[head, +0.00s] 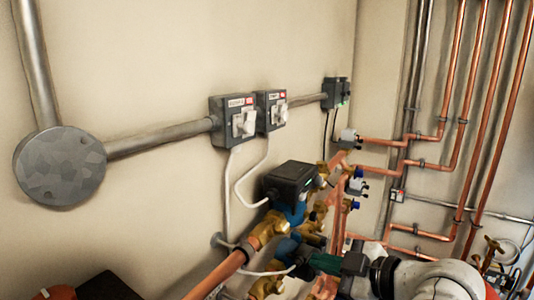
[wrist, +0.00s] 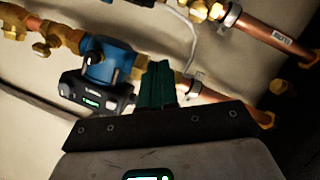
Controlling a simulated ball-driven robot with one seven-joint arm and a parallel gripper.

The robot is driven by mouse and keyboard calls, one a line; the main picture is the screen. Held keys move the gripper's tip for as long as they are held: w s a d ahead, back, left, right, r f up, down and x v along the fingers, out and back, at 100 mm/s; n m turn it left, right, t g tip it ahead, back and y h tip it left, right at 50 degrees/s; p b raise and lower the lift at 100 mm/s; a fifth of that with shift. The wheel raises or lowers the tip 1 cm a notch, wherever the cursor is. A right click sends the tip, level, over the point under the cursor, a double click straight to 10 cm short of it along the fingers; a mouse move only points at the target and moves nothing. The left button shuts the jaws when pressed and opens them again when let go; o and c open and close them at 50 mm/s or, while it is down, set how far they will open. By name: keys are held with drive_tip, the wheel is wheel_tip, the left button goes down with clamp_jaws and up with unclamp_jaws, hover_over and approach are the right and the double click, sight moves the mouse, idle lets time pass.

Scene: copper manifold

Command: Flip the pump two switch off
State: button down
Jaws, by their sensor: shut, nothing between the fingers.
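Two grey switch boxes sit side by side on the wall in the head view, a nearer one (head: 230,126) on the left and a farther one (head: 270,111) on the right. Each has a pale lever switch and a red-and-white label too small to read, so I cannot tell which is pump two. My gripper (head: 312,260) is low at the lower middle, well below and right of both boxes, its green fingers pointing left. The fingers also show in the wrist view (wrist: 157,82), shut with nothing between them. No switch box shows in the wrist view.
A blue pump with a black control head (head: 290,182) stands behind my gripper; a blue pump also shows in the wrist view (wrist: 108,62). Copper pipes (head: 225,272) and brass valves crowd around. A grey box with a green light (head: 337,92) hangs farther right. The wall above is clear.

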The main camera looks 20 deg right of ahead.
sight(252, 112)
wheel_tip(252, 112, up, 25)
drive_tip(key=s+n+t+y, duration=0.2)
drive_tip(key=n+y, duration=0.3)
drive_tip(key=n, duration=0.8)
drive_tip(key=shift+n+t+y+b, duration=0.3)
drive_tip(key=shift+b, duration=0.1)
drive_tip(key=shift+d, duration=0.1)
drive_tip(key=p+x, duration=0.2)
drive_tip(key=x, duration=0.4)
drive_tip(key=p+x, duration=0.3)
drive_tip(key=x, duration=0.3)
drive_tip(key=shift+w+a+r, duration=0.25)
drive_tip(key=shift+w+a+f+p, duration=0.1)
drive_tip(key=shift+w+a+p, duration=0.25)
drive_tip(key=shift+w, duration=0.2)
